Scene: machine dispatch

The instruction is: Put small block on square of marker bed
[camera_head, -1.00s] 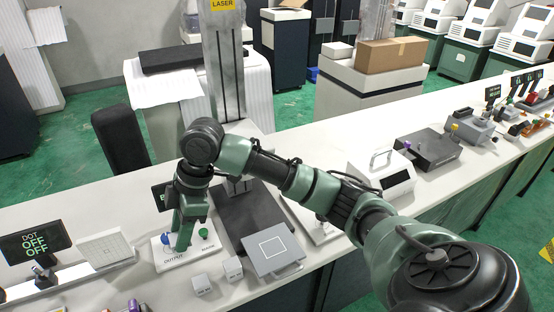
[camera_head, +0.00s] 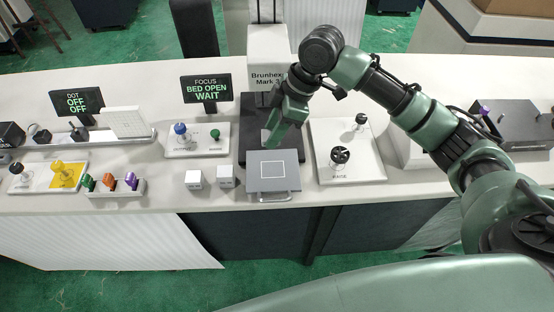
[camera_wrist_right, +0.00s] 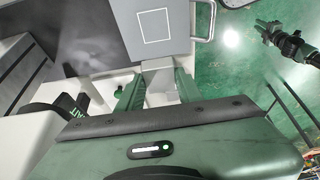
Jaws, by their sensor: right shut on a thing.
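The marker bed (camera_head: 290,159) is a grey plate with a white square outline (camera_head: 273,170) and a front handle. It sits pulled out in front of the marker's dark base. The square is empty, and the bed also shows at the top of the right wrist view (camera_wrist_right: 180,14). My right gripper (camera_head: 271,141) is above the rear edge of the bed, pointing down. In the right wrist view its fingers are shut on the pale small block (camera_wrist_right: 158,80). The block is apart from the square in that view.
Two white cubes (camera_head: 193,180) (camera_head: 226,176) stand left of the bed. A panel with blue and green knobs (camera_head: 197,147) is behind them. A white plate with black knobs (camera_head: 346,160) stands close on the right. A screen (camera_head: 206,90) reads "BED OPEN WAIT".

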